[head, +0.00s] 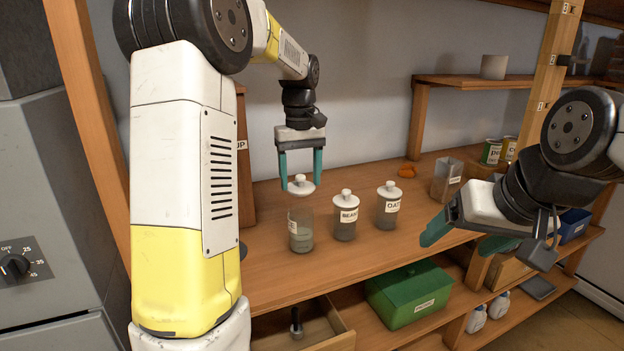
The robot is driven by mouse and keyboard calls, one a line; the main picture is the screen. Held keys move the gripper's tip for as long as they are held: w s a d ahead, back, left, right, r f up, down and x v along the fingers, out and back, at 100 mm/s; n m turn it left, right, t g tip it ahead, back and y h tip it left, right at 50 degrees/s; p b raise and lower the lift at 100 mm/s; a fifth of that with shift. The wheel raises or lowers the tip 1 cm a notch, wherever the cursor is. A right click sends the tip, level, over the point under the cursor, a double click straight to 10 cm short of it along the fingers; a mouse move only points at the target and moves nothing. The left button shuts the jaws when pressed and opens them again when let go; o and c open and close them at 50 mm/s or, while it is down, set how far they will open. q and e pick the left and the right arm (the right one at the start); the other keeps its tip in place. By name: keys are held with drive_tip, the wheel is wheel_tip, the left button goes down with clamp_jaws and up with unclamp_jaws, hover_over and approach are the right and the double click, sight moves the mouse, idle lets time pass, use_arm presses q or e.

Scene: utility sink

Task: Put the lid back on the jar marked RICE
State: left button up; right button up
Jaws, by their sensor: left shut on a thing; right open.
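The glass jar (301,236) at the left of a row of three stands on the wooden counter; its label is partly legible, ending in "CE". It has pale contents at the bottom. My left gripper (300,178) points down above this jar, shut on the knob of a white lid (301,188). My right gripper (470,240) is open and empty at the right, in front of the counter's edge.
Lidded jars marked BEANS (345,222) and apparently DATES (387,210) stand close to the right. A clear container (447,180) and cans (492,152) are further right. A green box (409,295) and an open drawer (325,330) are below the counter (350,262).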

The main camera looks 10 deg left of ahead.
use_arm(q)
drive_tip(key=shift+f, duration=3.1)
drive_tip(key=shift+f, duration=0.15)
drive_tip(key=o, duration=1.8)
drive_tip(key=shift+c, duration=0.2)
drive_tip(key=shift+s+r, duration=0.1)
drive_tip(key=shift+r, duration=3.4)
